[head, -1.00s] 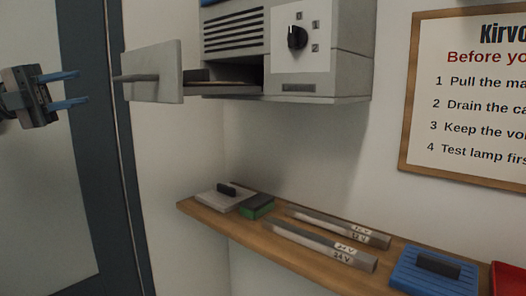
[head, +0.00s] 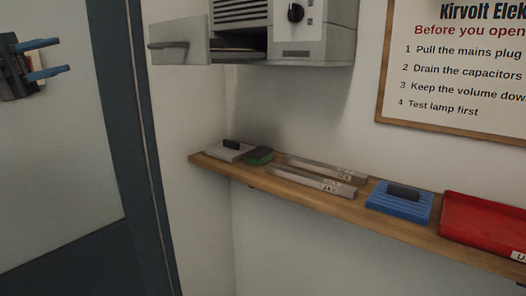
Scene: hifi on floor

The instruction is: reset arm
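My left gripper (head: 43,60) is at the upper left of the head view, with its two blue fingers apart and nothing between them. It is in front of a pale door panel, left of the grey hi-fi unit (head: 313,47) on the wall. The unit has a black knob (head: 296,13) and a drawer (head: 180,40) pulled out to the left. My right gripper is not in view.
A wooden shelf (head: 285,194) holds a grey plate with a black handle (head: 229,150), a green-black block (head: 259,155), two grey bars (head: 311,180), a blue block with a black handle (head: 399,201) and a red tray (head: 485,222). A framed notice (head: 455,75) hangs above.

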